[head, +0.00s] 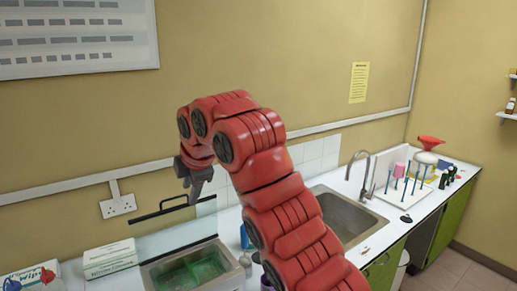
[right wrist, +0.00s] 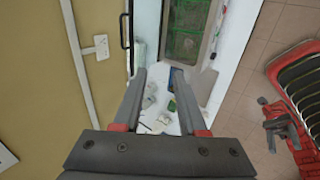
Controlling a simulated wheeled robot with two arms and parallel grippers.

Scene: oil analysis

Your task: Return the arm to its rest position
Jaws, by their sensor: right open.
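My right arm (head: 265,150), red and ribbed, is raised and bent across the middle of the head view. Its grey right gripper (head: 194,190) hangs downward in front of the wall, above the back of the counter. In the right wrist view the two fingers of this gripper (right wrist: 161,74) stand apart with nothing between them. A dark gripper-like part beside red arm pieces, likely my left gripper (right wrist: 282,130), shows at the right edge of the right wrist view. Its jaws are too small to read.
A basin with a green tray (head: 196,269) is set in the counter below the gripper. White boxes (head: 110,257) stand at left. A sink (head: 345,213) with a tap and a rack (head: 405,185) are at right. A socket (head: 118,206) is on the wall.

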